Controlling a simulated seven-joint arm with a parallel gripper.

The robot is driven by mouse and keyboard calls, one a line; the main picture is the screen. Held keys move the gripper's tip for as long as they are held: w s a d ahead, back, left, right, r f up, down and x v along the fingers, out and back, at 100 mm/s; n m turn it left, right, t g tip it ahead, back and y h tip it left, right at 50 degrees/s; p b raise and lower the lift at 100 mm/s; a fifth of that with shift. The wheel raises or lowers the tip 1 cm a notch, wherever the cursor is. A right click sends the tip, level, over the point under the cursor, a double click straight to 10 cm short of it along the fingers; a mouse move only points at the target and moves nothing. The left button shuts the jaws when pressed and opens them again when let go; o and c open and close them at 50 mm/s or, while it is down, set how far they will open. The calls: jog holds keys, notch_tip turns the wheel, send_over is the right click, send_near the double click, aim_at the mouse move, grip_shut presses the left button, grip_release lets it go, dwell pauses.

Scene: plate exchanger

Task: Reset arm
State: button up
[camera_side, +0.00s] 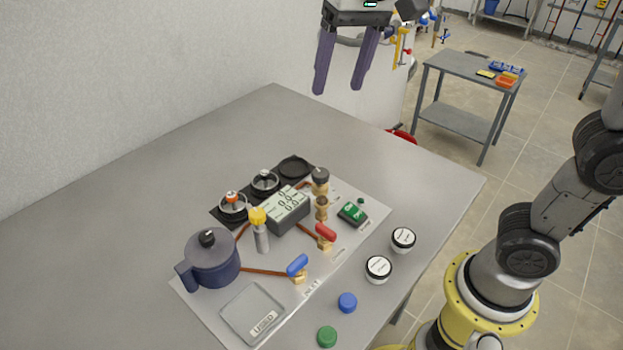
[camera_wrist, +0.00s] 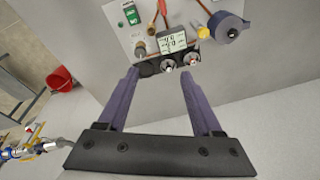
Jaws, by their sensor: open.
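My gripper (camera_side: 341,80) is high above the far side of the table in the side view, with its two purple fingers apart and nothing between them. In the wrist view the open gripper (camera_wrist: 158,80) points toward the plate exchanger board (camera_wrist: 123,37), well clear of it. The board (camera_side: 345,250) lies on the grey table in the side view. It carries a dark blue lidded pot (camera_side: 212,262), a display box (camera_side: 288,212), a red-handled valve (camera_side: 326,232), a blue-handled valve (camera_side: 297,265), a yellow-topped part (camera_side: 258,220) and a green switch (camera_side: 353,213).
Two white-topped jars (camera_side: 403,239) (camera_side: 379,268), a blue cap (camera_side: 347,302) and a green cap (camera_side: 327,336) lie near the table's front edge. A grey tray (camera_side: 240,315) sits on the board. The table's far part (camera_side: 280,115) is clear. A wall stands at left.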

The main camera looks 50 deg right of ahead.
jog(key=s+d+f+t, duration=0.1)
jog(key=s+d+f, duration=0.1)
jog(key=s+d, duration=0.3)
jog(key=s+d+f+t, duration=0.1)
jog(key=s+d+f, duration=0.1)
jog(key=s, duration=0.5)
jog(key=s+d+f+n+t, duration=0.1)
jog(key=s+f+n, duration=0.2)
jog(key=f, duration=0.5)
jog(key=shift+s+n, duration=0.2)
jog(key=shift+n, duration=0.5)
jog(key=shift+s, duration=0.1)
jog(key=shift+c, duration=0.3)
